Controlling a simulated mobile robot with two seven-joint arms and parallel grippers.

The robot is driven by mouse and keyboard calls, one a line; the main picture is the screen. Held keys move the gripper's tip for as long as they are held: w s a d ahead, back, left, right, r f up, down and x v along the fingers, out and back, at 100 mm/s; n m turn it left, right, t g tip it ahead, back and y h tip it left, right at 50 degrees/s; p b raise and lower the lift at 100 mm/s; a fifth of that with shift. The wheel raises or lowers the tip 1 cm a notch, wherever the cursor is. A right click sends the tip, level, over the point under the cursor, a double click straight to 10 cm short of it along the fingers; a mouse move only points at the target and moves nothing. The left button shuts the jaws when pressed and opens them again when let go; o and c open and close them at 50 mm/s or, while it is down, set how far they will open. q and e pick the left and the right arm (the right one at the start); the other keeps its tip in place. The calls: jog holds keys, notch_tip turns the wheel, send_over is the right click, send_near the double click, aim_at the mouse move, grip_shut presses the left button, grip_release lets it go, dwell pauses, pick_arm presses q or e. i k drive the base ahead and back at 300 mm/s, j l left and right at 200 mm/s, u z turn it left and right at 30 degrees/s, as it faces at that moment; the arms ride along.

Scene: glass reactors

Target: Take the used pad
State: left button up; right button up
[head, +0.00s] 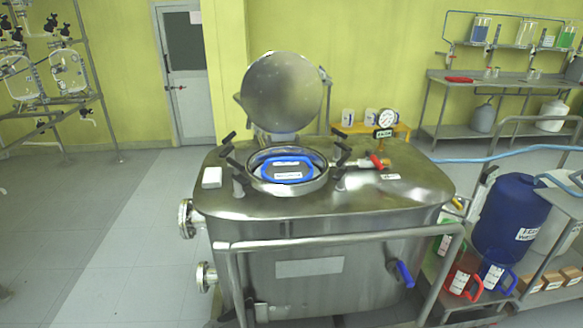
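A small white block that looks like a pad (211,178) lies on the left end of the steel vessel's top (410,185). I cannot tell from its look whether it is the used one. The vessel's round manway (316,184) is open, and its round lid (282,92) stands raised behind it. A blue-rimmed item (287,173) with a dark middle and white labels shows inside the manway opening. Neither of my grippers is in view.
A steel rail (340,241) runs across the vessel's front. A blue drum (508,215) and jugs stand at right. The left floor (120,230) is clear.

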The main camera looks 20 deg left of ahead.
aim_at(282, 169)
jog(key=i+j+z, duration=0.15)
jog(key=j, duration=0.7)
jog(key=j+z, duration=0.2)
jog(key=j, duration=2)
jog(key=i+j+z, duration=0.1)
jog(key=j, duration=1.25)
